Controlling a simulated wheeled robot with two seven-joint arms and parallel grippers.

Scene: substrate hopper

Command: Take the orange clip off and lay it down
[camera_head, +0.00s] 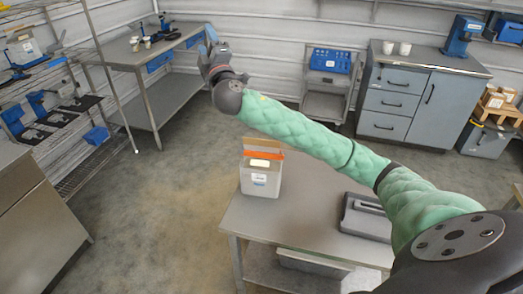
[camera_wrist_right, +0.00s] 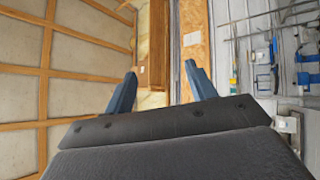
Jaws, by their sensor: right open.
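The orange clip (camera_head: 264,154) lies across the brown folded top (camera_head: 262,144) of something in a pale grey container (camera_head: 262,187). The container stands upright near the back left of the metal table (camera_head: 235,218) in the head view. My right gripper (camera_head: 209,40) is raised at the upper left of the head view, well away from the clip. In the right wrist view its two blue fingers (camera_wrist_right: 161,82) are apart with nothing between them. The clip does not show in the wrist view. My left gripper is out of view.
A dark grey tray (camera_head: 366,218) sits on the right of the table, partly behind my right arm. The table front and middle are bare. Wire shelves (camera_head: 80,180) and a workbench (camera_head: 185,45) stand to the left; a drawer cabinet (camera_head: 415,95) stands at the back right.

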